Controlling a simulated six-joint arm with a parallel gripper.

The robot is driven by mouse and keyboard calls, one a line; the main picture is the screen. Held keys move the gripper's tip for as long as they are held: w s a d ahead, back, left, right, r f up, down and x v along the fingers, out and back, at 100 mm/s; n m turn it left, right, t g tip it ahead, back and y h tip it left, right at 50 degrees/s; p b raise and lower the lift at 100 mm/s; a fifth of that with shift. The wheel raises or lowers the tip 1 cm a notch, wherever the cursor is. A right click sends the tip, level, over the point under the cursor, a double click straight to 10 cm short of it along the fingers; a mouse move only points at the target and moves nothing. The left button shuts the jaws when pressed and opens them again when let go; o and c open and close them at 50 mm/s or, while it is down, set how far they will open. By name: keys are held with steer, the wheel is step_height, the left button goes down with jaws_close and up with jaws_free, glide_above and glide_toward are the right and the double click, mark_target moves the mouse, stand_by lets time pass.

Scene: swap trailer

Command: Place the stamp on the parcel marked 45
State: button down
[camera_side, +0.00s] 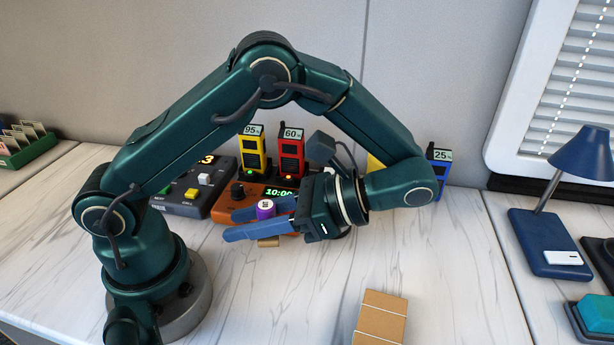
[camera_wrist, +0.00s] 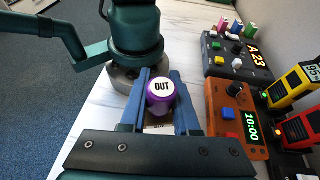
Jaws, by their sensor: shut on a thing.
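My gripper (camera_side: 245,224) is shut on a purple stamp (camera_side: 265,209) and holds it upright over the counter. A brown parcel (camera_side: 384,312) with pale seams lies at the front of the counter, right of and nearer than my gripper. No marking 45 can be read on it.
An orange device (camera_wrist: 238,120) reading 10:00 and a dark grey box (camera_side: 190,202) stand close behind my gripper. Yellow (camera_side: 252,148) and red (camera_side: 291,152) radios stand behind them. A blue lamp (camera_side: 550,240) is at right. The counter around the brown parcel is clear.

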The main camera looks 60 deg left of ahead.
steer(key=w+d+r+n+g+h, duration=0.25)
steer(key=d+n+h, duration=0.45)
steer(key=n+h, duration=0.4)
steer(key=w+d+r+n+t+h, duration=0.2)
steer(key=w+n+t+h, duration=0.4)
steer(key=w+n+h, duration=0.25)
glide_above(391, 334)
steer(key=s, duration=0.2)
steer(key=shift+h, duration=0.35)
steer(key=f, duration=0.6)
steer(key=shift+w+d+f, duration=0.25)
steer(key=shift+d+f, duration=0.05)
steer(key=shift+f, duration=2.15)
steer(key=shift+f, duration=0.1)
steer(key=c, duration=0.6)
jaws_free()
steer(key=shift+c, duration=0.2)
